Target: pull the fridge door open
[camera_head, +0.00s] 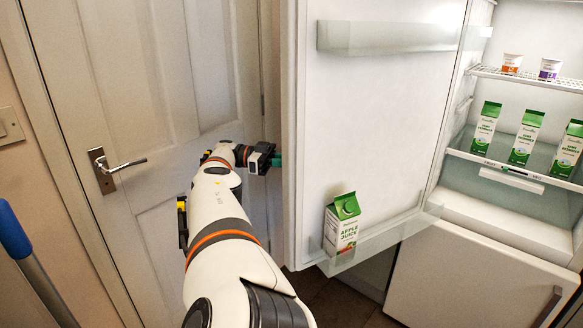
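The fridge door (380,120) stands wide open, with its white inner face and shelves toward me. Its free edge is on the left and it meets the fridge (510,215) on the right. My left arm reaches up from the bottom, and its gripper (275,161) is at the door's free edge, at about mid-height. A dark gripper body and a small teal part show there. The fingertips are partly hidden by the door edge, so I cannot tell whether they grip anything. The door's outer face and any handle are hidden. My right gripper is not in view.
A green and white apple juice carton (342,224) stands in the door's lower shelf. Several cartons (486,128) and two small cups (549,69) stand on the fridge shelves. A panelled room door (150,90) with a metal lever (125,165) is close behind my arm.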

